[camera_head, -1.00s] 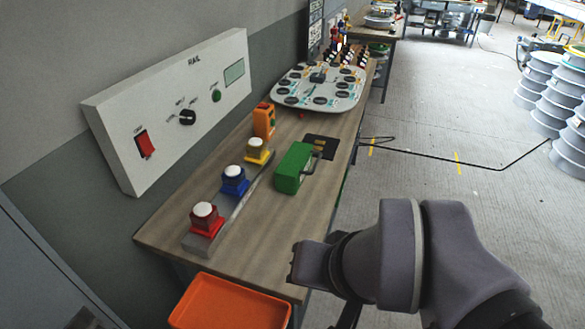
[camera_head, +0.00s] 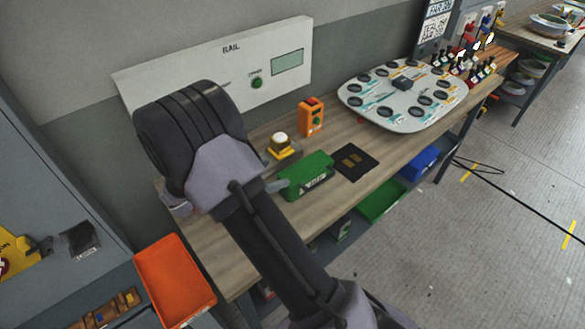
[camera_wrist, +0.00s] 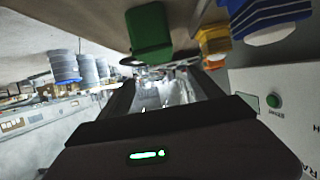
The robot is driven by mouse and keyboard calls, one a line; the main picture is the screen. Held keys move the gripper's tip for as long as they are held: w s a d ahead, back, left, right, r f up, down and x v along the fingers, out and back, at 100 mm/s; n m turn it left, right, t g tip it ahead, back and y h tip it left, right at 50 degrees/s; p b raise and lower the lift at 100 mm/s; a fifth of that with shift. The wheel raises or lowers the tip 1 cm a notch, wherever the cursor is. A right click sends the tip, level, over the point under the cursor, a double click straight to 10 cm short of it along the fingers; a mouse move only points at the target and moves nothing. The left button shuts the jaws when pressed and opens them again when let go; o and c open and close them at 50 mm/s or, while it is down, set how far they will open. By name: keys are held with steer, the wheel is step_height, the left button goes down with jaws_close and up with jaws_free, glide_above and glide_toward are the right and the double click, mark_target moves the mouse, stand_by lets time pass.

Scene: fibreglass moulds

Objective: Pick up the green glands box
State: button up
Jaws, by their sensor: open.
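The green glands box (camera_head: 306,176) lies on the wooden bench in the head view, beside a dark square pad. A pale label shows on its front side. In the wrist view the green box (camera_wrist: 149,31) is at the top, beyond the fingertips and apart from them. My gripper (camera_wrist: 162,84) is open, with its dark fingers spread and nothing seen between them.
A yellow button unit (camera_head: 283,147) and an orange control box (camera_head: 311,116) stand behind the green box. A grey board of round parts (camera_head: 400,97) lies further right. An orange tray (camera_head: 175,280) is at the bench's left end. Green (camera_head: 381,203) and blue bins are below the bench.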

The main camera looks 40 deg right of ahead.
mark_target(304, 168)
steer(key=x, duration=0.4)
steer(key=b+x, duration=0.1)
steer(key=x, duration=0.9)
steer(key=shift+s+f+b, duration=0.25)
steer(key=shift+f+b, duration=0.05)
steer(key=shift+f, duration=0.05)
steer(key=shift+a, duration=0.1)
steer(key=shift+c, duration=0.2)
steer(key=c, duration=1.5)
